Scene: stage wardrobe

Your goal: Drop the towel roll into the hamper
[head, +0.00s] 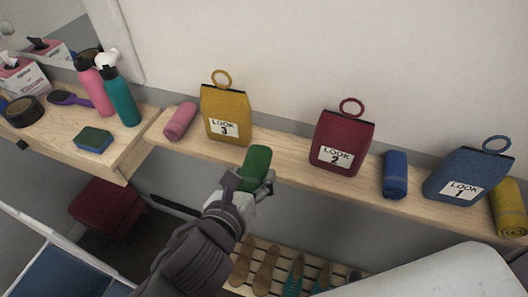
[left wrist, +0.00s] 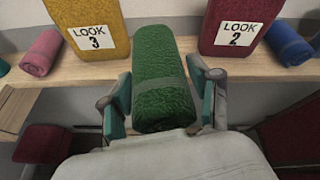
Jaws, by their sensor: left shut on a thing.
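My left gripper (head: 248,184) is shut on a green towel roll (head: 257,160), at the front edge of the shelf between the Look 3 and Look 2 bags. In the left wrist view the green roll (left wrist: 161,75) stands up between the two fingers (left wrist: 163,105), with a paler band around it. I cannot tell whether it touches the shelf. A white-rimmed container (head: 62,240) with blue inside is cut off at the lower left; it may be the hamper. My right gripper is not in view.
The wooden shelf (head: 285,157) holds a yellow bag (head: 227,105), a red bag (head: 335,140), a blue bag (head: 466,172), and pink (head: 180,121), blue (head: 395,175) and yellow (head: 509,205) rolls. Bottles and a sponge (head: 93,139) stand left. Shoes (head: 265,270) sit below; a red stool (head: 106,207) stands left.

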